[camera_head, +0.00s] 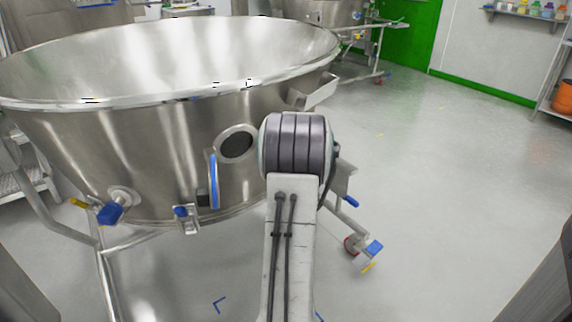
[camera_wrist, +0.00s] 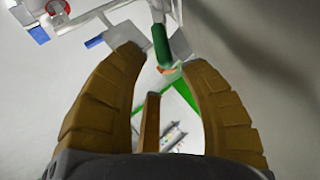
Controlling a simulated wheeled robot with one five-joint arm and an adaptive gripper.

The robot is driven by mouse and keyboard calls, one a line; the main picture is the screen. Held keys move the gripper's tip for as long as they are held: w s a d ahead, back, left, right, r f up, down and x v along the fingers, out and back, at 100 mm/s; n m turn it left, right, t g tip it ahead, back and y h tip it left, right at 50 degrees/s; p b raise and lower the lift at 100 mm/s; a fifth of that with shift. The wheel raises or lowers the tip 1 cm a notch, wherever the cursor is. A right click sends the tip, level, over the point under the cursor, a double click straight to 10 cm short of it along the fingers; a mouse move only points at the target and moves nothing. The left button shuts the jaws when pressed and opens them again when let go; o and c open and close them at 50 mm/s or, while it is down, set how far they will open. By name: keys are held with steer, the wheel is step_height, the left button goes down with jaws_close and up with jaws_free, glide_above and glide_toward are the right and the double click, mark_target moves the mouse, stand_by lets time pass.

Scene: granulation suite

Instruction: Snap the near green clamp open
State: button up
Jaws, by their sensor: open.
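In the wrist view, my gripper (camera_wrist: 162,58) has its brown, ribbed fingers spread wide, with nothing held. A green handle (camera_wrist: 161,42), likely the near green clamp, hangs from a pale metal part at the top of that view. Its lower end lies between my fingertips in the picture, with an orange-red mark beside it. I cannot tell whether either finger touches it. In the head view no green clamp shows, and my arm hides the gripper.
A large steel bowl (camera_head: 170,130) on a wheeled frame fills the left of the head view. Blue-handled fittings (camera_head: 110,213) stick out from its wall. Another steel vessel (camera_head: 335,13) stands behind. Open grey floor (camera_head: 450,170) lies to the right. An orange container (camera_head: 564,97) is at the far right.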

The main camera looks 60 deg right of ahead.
steer(key=shift+b+x, duration=2.45)
steer(key=shift+b, duration=0.25)
steer(key=shift+x, duration=1)
steer(key=shift+c, duration=0.2)
jaws_close()
